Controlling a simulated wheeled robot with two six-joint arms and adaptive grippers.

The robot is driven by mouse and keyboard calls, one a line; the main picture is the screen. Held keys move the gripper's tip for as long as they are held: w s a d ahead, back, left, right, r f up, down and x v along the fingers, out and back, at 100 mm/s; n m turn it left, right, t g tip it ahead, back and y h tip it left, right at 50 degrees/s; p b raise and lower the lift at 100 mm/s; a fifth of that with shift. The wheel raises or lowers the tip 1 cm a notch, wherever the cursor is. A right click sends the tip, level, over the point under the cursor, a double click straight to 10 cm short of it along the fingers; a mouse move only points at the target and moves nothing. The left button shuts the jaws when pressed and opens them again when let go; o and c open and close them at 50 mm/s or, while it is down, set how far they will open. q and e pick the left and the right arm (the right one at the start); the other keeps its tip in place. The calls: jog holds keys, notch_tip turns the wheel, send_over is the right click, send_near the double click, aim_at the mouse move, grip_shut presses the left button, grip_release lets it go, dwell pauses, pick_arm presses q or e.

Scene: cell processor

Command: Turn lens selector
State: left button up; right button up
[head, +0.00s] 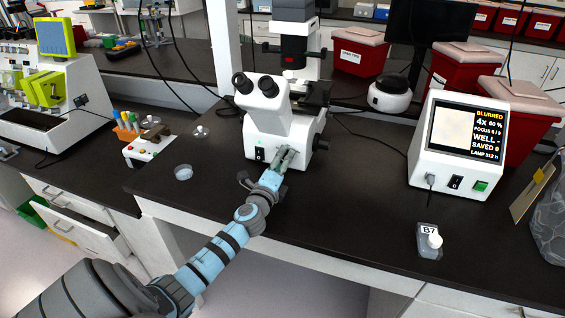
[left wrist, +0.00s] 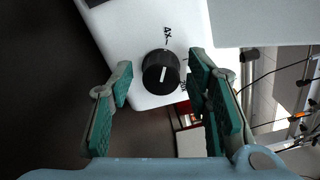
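The white microscope (head: 265,122) stands on the black bench. The lens selector is a black round knob (left wrist: 161,72) with a white mark on the microscope's white face in the left wrist view. A "4X" label sits beside it, and another label is partly hidden by a finger. My left gripper (head: 287,157) is at the microscope's front and hides the knob in the head view. In the left wrist view its green-padded fingers (left wrist: 160,66) are open, one on each side of the knob, with visible gaps. My right gripper is not in view.
A monitor box (head: 461,140) at right reads "BLURRED", 4X and 60 %. A flask marked B7 (head: 430,243) stands at the front right. A small clear dish (head: 183,173) and a tube rack (head: 127,131) are at left. The bench front between microscope and flask is clear.

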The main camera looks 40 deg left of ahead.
pick_arm(q)
jog(key=v, duration=1.2)
jog(key=shift+w, duration=0.1)
jog(key=shift+d, duration=0.1)
